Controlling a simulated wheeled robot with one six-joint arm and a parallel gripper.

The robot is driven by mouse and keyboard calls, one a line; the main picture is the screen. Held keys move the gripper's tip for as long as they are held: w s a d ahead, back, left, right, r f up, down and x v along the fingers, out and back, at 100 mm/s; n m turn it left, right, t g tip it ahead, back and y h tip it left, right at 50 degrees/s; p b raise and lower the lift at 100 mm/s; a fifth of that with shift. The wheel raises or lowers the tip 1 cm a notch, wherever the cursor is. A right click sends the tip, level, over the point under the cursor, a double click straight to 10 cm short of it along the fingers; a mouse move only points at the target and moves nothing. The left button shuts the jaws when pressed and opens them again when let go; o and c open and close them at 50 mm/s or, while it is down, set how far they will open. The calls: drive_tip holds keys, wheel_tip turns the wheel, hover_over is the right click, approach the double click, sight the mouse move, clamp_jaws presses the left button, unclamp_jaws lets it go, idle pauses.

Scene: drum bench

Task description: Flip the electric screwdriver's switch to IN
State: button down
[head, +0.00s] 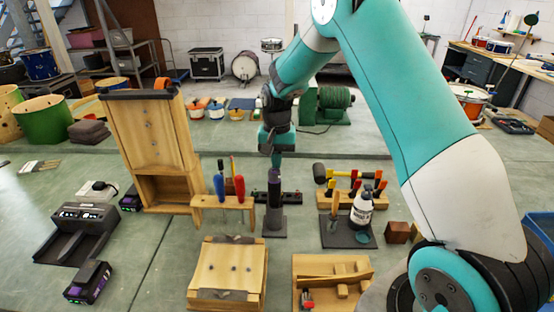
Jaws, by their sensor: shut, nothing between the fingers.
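A dark upright tool, apparently the electric screwdriver (274,197), stands on a small dark base near the middle of the bench in the head view. Its switch and any IN marking are too small to make out. My gripper (276,163) points straight down directly above the tool's top end. Its fingers are shut with nothing between them. I cannot tell whether the fingertips touch the tool or stop just short of it.
A wooden rack (222,202) with several screwdrivers stands close on the left. A tall wooden stand (155,140) rises behind it. A white bottle (361,206) stands on a dark tray at right. A wooden block (228,272) lies in front.

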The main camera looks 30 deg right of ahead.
drive_tip(key=shift+s+a+f, duration=0.1)
drive_tip(key=shift+s+f, duration=0.25)
drive_tip(key=shift+f, duration=0.3)
drive_tip(key=shift+s+a+r, duration=0.2)
drive_tip(key=shift+s+a, duration=0.15)
drive_tip(key=shift+s, duration=0.15)
drive_tip(key=r+p, duration=0.4)
drive_tip(key=r, duration=0.1)
drive_tip(key=shift+w+d+r+p, duration=0.2)
drive_tip(key=shift+w+r+p, duration=0.1)
drive_tip(key=shift+w, duration=0.1)
drive_tip(key=shift+w+r+b, duration=0.2)
drive_tip(key=shift+b, duration=0.75)
wheel_tip(320, 180, up, 9)
drive_tip(key=b, duration=0.2)
drive_tip(key=shift+w+d, duration=0.4)
drive_tip(key=shift+w, duration=0.05)
drive_tip(key=shift+f, duration=0.1)
